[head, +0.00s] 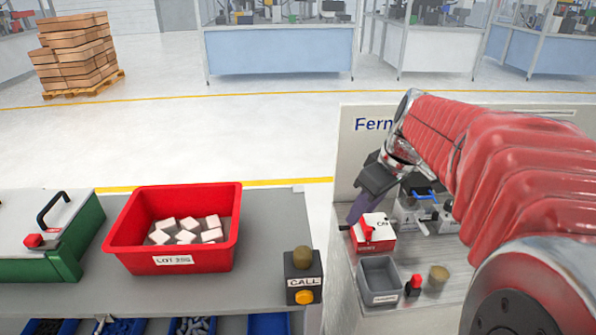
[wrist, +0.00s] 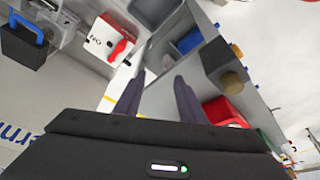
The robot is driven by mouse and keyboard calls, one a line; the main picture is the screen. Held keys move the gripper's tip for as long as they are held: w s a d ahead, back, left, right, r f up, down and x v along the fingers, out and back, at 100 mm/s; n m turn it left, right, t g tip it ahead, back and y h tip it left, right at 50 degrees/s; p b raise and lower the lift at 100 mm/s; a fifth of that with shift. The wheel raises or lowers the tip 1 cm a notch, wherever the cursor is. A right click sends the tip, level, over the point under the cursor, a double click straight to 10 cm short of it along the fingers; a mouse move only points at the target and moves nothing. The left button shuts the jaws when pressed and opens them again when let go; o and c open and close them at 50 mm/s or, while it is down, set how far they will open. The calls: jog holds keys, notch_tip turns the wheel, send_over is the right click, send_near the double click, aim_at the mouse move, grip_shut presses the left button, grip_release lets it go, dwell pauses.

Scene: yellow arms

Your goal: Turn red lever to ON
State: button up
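The red lever (head: 367,231) sits on a small box (head: 376,243) with a white top and red front, on the right bench. The lettering on its top, partly readable as ON, lies to the right of the lever in the head view. In the wrist view the lever (wrist: 119,50) and box (wrist: 98,36) are up and left of the fingers. My gripper (head: 358,211) is beside the box's back left corner in the head view. In the wrist view my gripper (wrist: 160,80) is open, with nothing between its fingers.
A box with a blue handle (head: 424,192) and other fixtures stand right of the lever box, partly behind my arm. A grey bin (head: 380,272), red knob (head: 414,283) and brass knob (head: 438,274) are in front. A red tote (head: 125,238) and CALL box (head: 304,278) stand left.

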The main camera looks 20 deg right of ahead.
jog(key=n+y, duration=0.1)
jog(key=n, duration=0.1)
send_near(369, 228)
jog(key=v, duration=0.5)
jog(key=shift+s+d+r, duration=0.1)
jog(key=shift+s+d, duration=0.05)
jog(key=shift+s, duration=0.1)
jog(key=x, duration=1.3)
jog(key=shift+w+f, duration=0.25)
jog(key=shift+f, duration=0.1)
grip_shut()
